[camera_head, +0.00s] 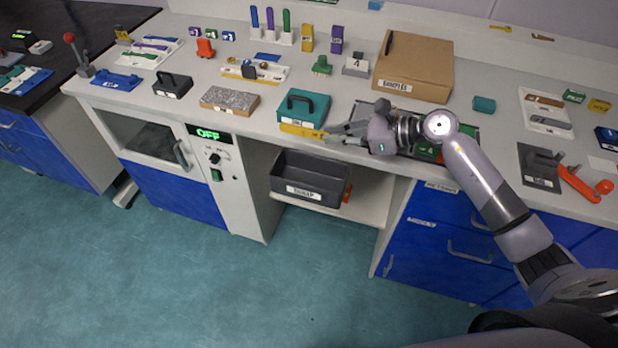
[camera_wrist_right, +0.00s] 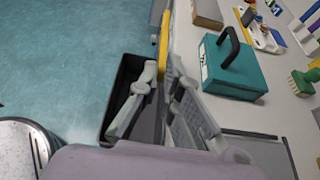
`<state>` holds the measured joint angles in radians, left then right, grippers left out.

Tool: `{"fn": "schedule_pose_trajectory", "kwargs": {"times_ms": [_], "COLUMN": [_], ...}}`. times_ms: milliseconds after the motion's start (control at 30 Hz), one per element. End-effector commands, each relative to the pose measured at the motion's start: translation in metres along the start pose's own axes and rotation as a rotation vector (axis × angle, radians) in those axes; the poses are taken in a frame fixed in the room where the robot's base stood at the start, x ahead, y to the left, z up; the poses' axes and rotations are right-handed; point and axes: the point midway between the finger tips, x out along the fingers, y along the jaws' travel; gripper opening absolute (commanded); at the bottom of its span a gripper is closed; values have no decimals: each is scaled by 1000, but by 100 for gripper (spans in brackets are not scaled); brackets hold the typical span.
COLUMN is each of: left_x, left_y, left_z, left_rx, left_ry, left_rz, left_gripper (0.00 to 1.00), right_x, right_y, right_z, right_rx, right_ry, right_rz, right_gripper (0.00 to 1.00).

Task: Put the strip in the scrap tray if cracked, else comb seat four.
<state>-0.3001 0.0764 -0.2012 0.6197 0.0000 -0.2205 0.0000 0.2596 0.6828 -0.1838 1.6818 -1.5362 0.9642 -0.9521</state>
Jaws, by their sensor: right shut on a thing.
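My right gripper (camera_head: 334,136) is over the front edge of the bench, pointing left. In the wrist view its fingers (camera_wrist_right: 160,84) are shut on one end of a long yellow strip (camera_wrist_right: 164,35). The strip (camera_head: 298,130) runs left along the bench edge in front of the teal box; I cannot tell whether it is cracked. A dark grey tray (camera_head: 312,191), whose label seems to read scrap, stands on the open shelf below the bench; it also shows in the wrist view (camera_wrist_right: 128,70). I cannot pick out the comb with certainty. My left gripper is not in view.
The teal handled box (camera_head: 303,107) stands just behind the strip. A speckled grey block (camera_head: 230,98) lies to its left, and a cardboard box (camera_head: 414,65) stands behind my right arm. A white rack (camera_head: 240,70) stands farther back. The floor before the shelf is clear.

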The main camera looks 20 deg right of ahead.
Motion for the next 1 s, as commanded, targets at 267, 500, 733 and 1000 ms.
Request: {"fn": "schedule_pose_trajectory", "kwargs": {"times_ms": [267, 500, 733, 1000], "left_x": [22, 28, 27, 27], "left_y": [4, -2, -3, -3], "left_z": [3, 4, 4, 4], "left_rx": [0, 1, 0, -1], "left_ry": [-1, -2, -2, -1], "left_rz": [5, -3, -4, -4], "left_gripper": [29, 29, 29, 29], "right_x": [14, 19, 19, 19], "right_y": [1, 0, 0, 0], "right_z": [-34, -46, -45, -45], "right_rx": [4, 2, 1, 1], "right_ry": [-1, 0, 0, 0], "right_rz": [2, 1, 1, 1], "right_gripper": [0, 0, 7, 25]}}
